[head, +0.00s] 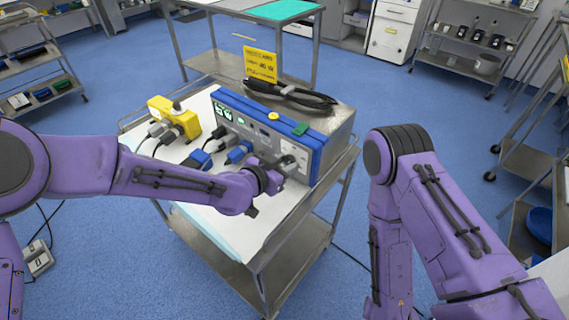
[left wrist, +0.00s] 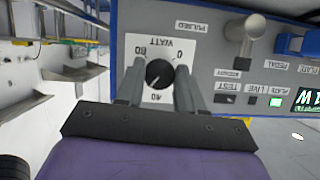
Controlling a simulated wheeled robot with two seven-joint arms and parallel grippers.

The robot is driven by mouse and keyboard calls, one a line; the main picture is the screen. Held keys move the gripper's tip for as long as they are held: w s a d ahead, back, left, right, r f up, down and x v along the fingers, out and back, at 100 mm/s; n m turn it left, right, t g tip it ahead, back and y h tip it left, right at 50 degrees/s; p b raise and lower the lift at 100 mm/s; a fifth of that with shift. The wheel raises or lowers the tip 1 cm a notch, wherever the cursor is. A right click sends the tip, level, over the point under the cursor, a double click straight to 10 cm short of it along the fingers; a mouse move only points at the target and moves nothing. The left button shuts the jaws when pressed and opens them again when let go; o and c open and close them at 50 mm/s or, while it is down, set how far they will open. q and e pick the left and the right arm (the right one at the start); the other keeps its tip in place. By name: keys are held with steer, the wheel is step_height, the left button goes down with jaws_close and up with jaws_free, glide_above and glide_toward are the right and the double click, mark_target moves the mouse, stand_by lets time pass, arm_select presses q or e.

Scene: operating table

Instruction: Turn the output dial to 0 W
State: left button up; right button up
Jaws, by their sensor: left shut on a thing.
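In the head view my left gripper (head: 277,172) is at the right end of the panel and partly covers the dial plate. The pointer's exact setting is unclear. A green display (left wrist: 309,99) is cut off at the edge.
A grey knob (left wrist: 245,32) sticks out beside the dial plate. Blue and dark plugs (head: 238,152) and a yellow box (head: 173,117) are left of my gripper. A yellow sign (head: 260,64) and black cable are on top. My right arm is at the right, its gripper out of view.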

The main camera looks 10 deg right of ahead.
arm_select(q)
steer(key=shift+a+f+n+g+h, duration=0.1)
steer(key=shift+n+g+h, duration=0.35)
steer(key=shift+n, duration=0.35)
steer(key=shift+w+n+g+h+b, duration=0.1)
steer(key=shift+n+g+h+b, duration=0.3)
steer(key=shift+n+b, duration=0.45)
steer(key=shift+g, duration=0.25)
steer(key=o, duration=1)
steer(key=shift+o, duration=0.2)
steer(key=b+v, duration=0.1)
steer(key=v, duration=0.9)
steer(key=shift+a, duration=0.2)
